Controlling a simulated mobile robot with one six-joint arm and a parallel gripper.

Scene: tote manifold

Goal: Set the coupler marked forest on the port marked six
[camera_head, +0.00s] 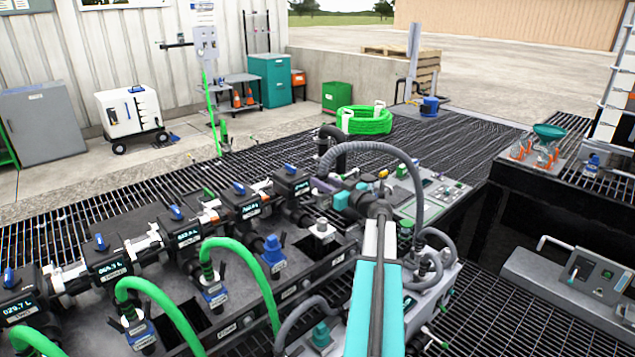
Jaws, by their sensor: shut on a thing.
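My gripper (326,190) is at the end of my teal and white arm, beside the last visible meter of the manifold row. It is shut on a small part that is mostly hidden, with a purplish patch (319,185) showing at the jaws. A grey corrugated hose (372,148) arcs over this spot, but its joint to the held part is unclear. A row of black metered ports (188,236) runs from lower left to centre. The far one (291,183) is nearest my gripper. I cannot read the marks forest or six.
A blue coupler (273,250) stands without a visible hose. A control panel (437,190) lies right of my gripper. Open grating (430,135) lies behind.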

